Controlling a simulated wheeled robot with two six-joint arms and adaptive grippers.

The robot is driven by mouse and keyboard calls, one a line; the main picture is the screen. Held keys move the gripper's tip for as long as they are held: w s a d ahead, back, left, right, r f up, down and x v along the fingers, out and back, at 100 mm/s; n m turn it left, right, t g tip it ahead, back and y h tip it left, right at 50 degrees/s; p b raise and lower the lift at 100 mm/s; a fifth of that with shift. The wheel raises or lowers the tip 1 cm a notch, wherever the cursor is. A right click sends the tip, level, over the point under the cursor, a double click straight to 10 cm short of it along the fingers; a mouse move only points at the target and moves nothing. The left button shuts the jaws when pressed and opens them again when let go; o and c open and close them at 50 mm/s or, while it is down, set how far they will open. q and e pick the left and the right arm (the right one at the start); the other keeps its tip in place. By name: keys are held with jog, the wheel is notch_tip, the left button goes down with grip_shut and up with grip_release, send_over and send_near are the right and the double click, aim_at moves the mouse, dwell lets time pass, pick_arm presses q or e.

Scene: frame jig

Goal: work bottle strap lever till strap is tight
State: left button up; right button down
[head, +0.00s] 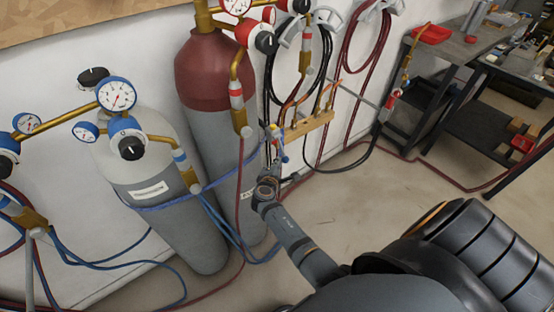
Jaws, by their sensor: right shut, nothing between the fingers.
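A blue strap (220,182) runs across the front of the grey bottle with the white shoulder (160,190) and on to the red-shouldered bottle (212,75), ending near my right gripper. My right gripper (273,152) is small in the head view, at the right side of the red-shouldered bottle, with its fingers shut and nothing between them. A small red, yellow and blue fitting (277,138) shows right at the fingertips. I cannot make out the strap lever or tell whether the fingers touch anything there. My left gripper is not in view.
Gauges and regulators (117,94) sit on top of the bottles. Blue and red hoses hang around them and lie on the floor. Dark work carts (425,85) stand at the right; the floor between is clear.

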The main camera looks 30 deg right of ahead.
aim_at(286, 159)
jog(key=s+r+n+g+p, duration=0.1)
jog(key=p, duration=0.4)
jog(key=s+r+n+g+p, duration=0.1)
jog(key=r+g+p, duration=0.1)
jog(key=p, duration=0.3)
jog(key=s+r+n+g+y+p, duration=0.1)
jog(key=r+g+p, duration=0.1)
jog(key=p, duration=0.3)
jog(key=shift+s+d, duration=0.2)
jog(key=shift+s, duration=0.2)
jog(key=shift+s+r+n+g+p, duration=0.3)
jog(key=shift+n+g+p, duration=0.1)
jog(key=shift+p, duration=0.45)
jog(key=shift+s+r+p, duration=0.1)
jog(key=shift+r+p, duration=0.2)
jog(key=shift+p, duration=0.25)
jog(key=shift+f, duration=0.1)
